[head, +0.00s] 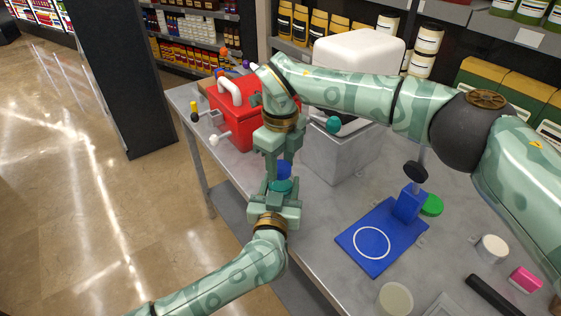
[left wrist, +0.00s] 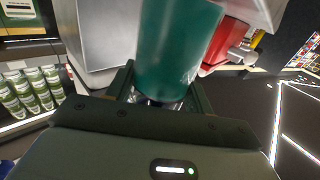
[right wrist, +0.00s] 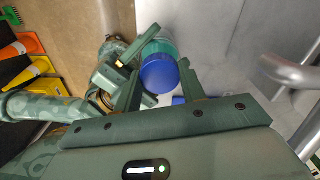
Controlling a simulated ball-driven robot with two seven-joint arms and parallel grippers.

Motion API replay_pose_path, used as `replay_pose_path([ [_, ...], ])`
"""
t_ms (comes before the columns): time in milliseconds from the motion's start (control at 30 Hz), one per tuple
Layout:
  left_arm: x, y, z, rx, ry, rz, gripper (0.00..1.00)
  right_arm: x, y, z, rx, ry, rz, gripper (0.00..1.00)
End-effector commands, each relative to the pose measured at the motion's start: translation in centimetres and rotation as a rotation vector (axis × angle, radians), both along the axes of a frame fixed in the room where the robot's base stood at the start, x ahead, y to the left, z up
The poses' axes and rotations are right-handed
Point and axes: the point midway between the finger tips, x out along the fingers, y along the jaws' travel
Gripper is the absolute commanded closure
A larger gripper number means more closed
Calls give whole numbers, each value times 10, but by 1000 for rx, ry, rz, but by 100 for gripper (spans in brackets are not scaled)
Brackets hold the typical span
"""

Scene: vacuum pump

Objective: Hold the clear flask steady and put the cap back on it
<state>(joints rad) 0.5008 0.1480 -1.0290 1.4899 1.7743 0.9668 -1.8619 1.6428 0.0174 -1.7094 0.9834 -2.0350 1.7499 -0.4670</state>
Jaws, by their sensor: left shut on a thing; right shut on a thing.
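The flask (left wrist: 178,45) shows as a teal cylinder in the left wrist view, with a small clear patch near its lower end. My left gripper (head: 281,194) is shut on it, and the flask's teal part shows between the fingers in the head view. A round blue cap (right wrist: 160,73) is between the fingers of my right gripper (head: 283,163), which points down from above and is shut on it. The cap is right above the flask in the head view and overlaps it in the right wrist view (right wrist: 158,47). I cannot tell whether they touch.
A red box (head: 234,120) with a white pipe stands behind the grippers. A white-topped grey machine (head: 345,148) is to their right. A blue stand (head: 385,257) with a white ring, a pale jar (head: 394,299) and a pink block (head: 525,280) are farther right. The table's left edge is close.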

Motion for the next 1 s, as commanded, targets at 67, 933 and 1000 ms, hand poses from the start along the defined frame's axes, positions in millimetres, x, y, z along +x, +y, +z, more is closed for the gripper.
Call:
replay_pose_path([
  [67,0,0,0,0,1,0,100,0,0,0,-1,-1,-154,87],
  [933,0,0,0,0,1,0,100,1,0,32,1,-5,-299,34],
  [1000,0,0,0,0,1,0,100,2,0,47,-1,-6,-299,34],
])
